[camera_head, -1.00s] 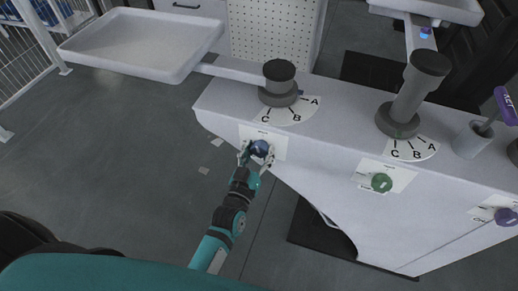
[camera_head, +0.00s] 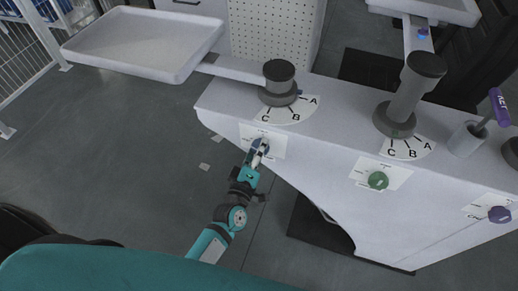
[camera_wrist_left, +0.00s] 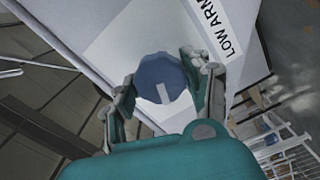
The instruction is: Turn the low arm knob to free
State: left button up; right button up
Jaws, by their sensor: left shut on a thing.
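The low arm knob (camera_head: 259,146) is dark blue and sits on a white label plate on the front face of the grey bench. In the left wrist view the blue knob (camera_wrist_left: 160,80) shows a pale pointer mark, and the label "LOW ARM" is partly readable beside it. My left gripper (camera_head: 259,152) has its fingers on either side of the knob and is shut on it; the fingers (camera_wrist_left: 163,84) also show in the wrist view. The words for the knob's positions are too small to read. My right gripper is not in view.
A green knob (camera_head: 377,180) and a purple knob (camera_head: 499,214) sit further right on the same face. Two dark columns (camera_head: 280,78) (camera_head: 411,92) stand on top over A-B-C dials. A pale tray (camera_head: 145,42) extends at the upper left.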

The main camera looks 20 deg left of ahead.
pick_arm(q)
jog(key=shift+n, duration=2.2)
jog(key=shift+f, duration=0.1)
jog(key=o, duration=1.2)
jog(key=s, duration=1.2)
jog(key=shift+a, duration=0.25)
